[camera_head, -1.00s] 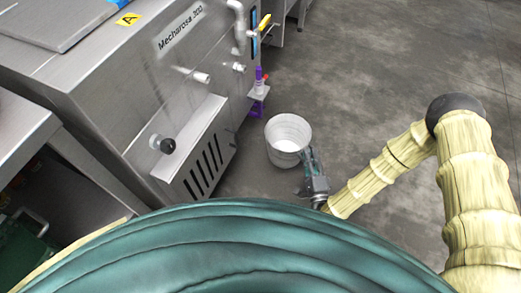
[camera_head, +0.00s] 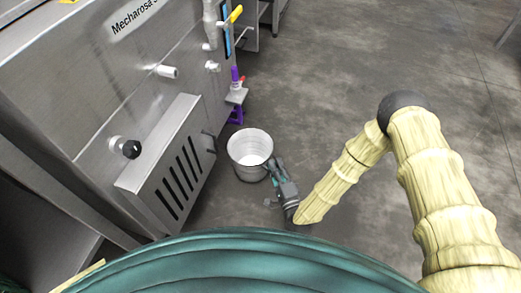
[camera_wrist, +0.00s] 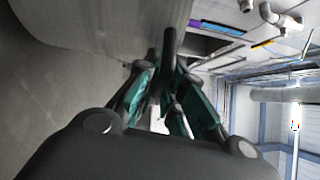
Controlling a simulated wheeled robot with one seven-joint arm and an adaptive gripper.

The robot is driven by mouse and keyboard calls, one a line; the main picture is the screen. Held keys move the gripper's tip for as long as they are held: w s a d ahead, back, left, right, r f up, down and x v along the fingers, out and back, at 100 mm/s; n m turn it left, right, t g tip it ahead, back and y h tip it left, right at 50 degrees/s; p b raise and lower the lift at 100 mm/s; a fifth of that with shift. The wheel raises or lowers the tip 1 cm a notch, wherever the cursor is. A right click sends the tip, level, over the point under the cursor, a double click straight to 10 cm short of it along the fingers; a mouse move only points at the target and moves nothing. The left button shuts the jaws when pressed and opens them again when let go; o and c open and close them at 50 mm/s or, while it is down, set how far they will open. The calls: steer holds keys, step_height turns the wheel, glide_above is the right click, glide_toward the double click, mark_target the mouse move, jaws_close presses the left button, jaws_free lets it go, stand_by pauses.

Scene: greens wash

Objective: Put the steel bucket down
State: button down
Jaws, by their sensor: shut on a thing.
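The steel bucket (camera_head: 246,173) is upright, with its open top facing up and a pale inside, beside the steel washing machine. My gripper (camera_head: 271,166) is at the bucket's near right rim and shut on it. In the wrist view, my gripper's teal-padded fingers (camera_wrist: 163,92) close around a dark upright bar, and a large grey curved surface, likely the bucket's wall (camera_wrist: 110,22), fills the upper left. The exact grip point is partly hidden by the fingers. I cannot tell whether the bucket's base touches the floor.
The washing machine (camera_head: 165,95) stands close on the bucket's left, with a vented panel (camera_head: 165,165) and knobs sticking out. A purple-topped fitting (camera_head: 236,88) is just behind the bucket. The grey floor (camera_head: 340,70) is clear to the right and behind.

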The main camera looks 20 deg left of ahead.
mark_target(263, 141)
steer(key=b+x, duration=0.1)
steer(key=x, duration=0.3)
steer(key=f+b+x, duration=0.1)
steer(key=b+x, duration=0.1)
steer(key=x, duration=0.1)
steer(key=b+x, duration=0.2)
steer(key=x, duration=0.2)
steer(key=shift+w+a+f, duration=0.25)
steer(key=shift+w+f, duration=0.05)
steer(key=shift+w, duration=0.1)
steer(key=f+b, duration=0.3)
steer(key=shift+w+a+f, duration=0.15)
steer(key=shift+w+f, duration=0.1)
steer(key=shift+r, duration=0.1)
steer(key=c, duration=1.5)
jaws_free()
